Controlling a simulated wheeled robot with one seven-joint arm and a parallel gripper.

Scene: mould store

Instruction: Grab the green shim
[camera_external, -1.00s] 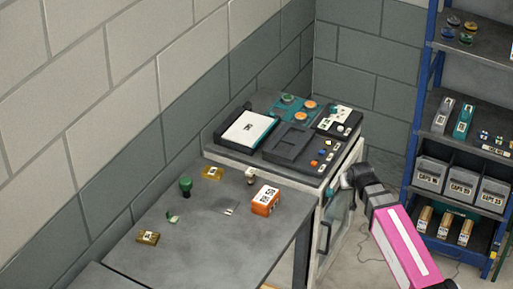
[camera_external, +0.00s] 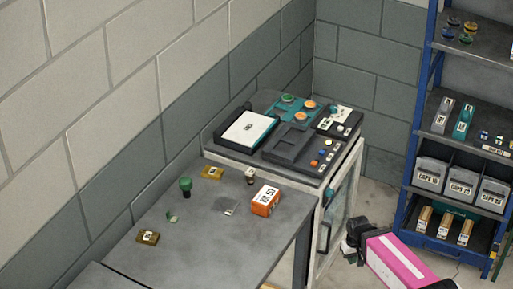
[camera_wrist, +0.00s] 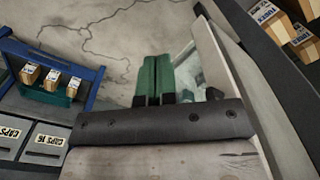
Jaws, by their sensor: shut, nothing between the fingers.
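A small light-green piece (camera_external: 172,216), which looks like the green shim, lies on the grey table (camera_external: 140,255) near the wall. It is too small to make out its shape well. My gripper (camera_wrist: 153,60) is shut, with its two green fingers side by side and nothing between them in the wrist view. In the external view the dark end of my arm (camera_external: 354,238) is low beside the cabinet, right of the table and well apart from the green piece. The green piece does not show in the wrist view.
A green-topped knob (camera_external: 185,186), two amber blocks (camera_external: 212,172) (camera_external: 148,237), and an orange box (camera_external: 265,200) stand on the table. The glass-fronted cabinet (camera_external: 340,205) is close to my arm. A blue rack (camera_external: 412,190) with bins stands at right. Floor shows between rack and cabinet.

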